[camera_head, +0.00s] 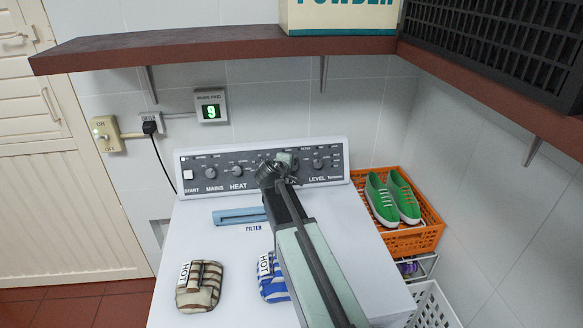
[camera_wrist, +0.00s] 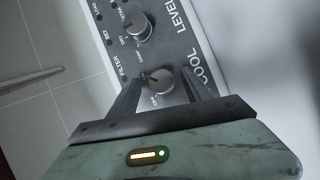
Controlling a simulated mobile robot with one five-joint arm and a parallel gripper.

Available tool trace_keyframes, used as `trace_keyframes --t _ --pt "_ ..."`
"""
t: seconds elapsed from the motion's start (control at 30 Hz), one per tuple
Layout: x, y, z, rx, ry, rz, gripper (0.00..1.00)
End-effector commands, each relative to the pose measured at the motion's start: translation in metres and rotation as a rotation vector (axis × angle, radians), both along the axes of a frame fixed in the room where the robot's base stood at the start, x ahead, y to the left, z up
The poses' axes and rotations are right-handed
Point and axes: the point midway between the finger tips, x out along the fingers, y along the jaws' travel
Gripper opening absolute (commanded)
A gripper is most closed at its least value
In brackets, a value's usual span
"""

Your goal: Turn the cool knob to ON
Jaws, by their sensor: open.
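The cool knob (camera_wrist: 160,82) is a small grey round knob on the dark control panel (camera_wrist: 178,48), next to the word COOL in the wrist view. A small label that looks like OFF is beside it; I cannot read its exact setting. My gripper (camera_wrist: 163,84) is open, with one finger on either side of the knob in that view. I cannot tell whether the fingers touch it. In the head view my gripper (camera_head: 276,167) is at the panel (camera_head: 222,160) and hides the cool knob.
The level knob (camera_wrist: 137,26) is close to the cool knob. The heat knob (camera_head: 237,171) is left of my gripper. Striped mitts (camera_head: 199,287) lie on the white machine top. An orange crate (camera_head: 413,240) with green shoes stands at right. A brown shelf (camera_head: 180,43) overhangs.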

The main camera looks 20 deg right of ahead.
Motion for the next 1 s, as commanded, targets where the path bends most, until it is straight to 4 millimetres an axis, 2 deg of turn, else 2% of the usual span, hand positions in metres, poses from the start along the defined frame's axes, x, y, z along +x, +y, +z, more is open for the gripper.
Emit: trace_keyframes --t 0.43,0.87,0.93,1.0 --pt "-0.05 0.041 0.036 0.0 0.0 0.002 0.57" --pt "-0.051 0.043 0.035 0.0 0.0 0.001 0.57" --pt "-0.051 0.043 0.041 0.0 0.0 0.001 0.57" --pt "-0.051 0.043 0.055 0.0 0.0 0.001 0.57"
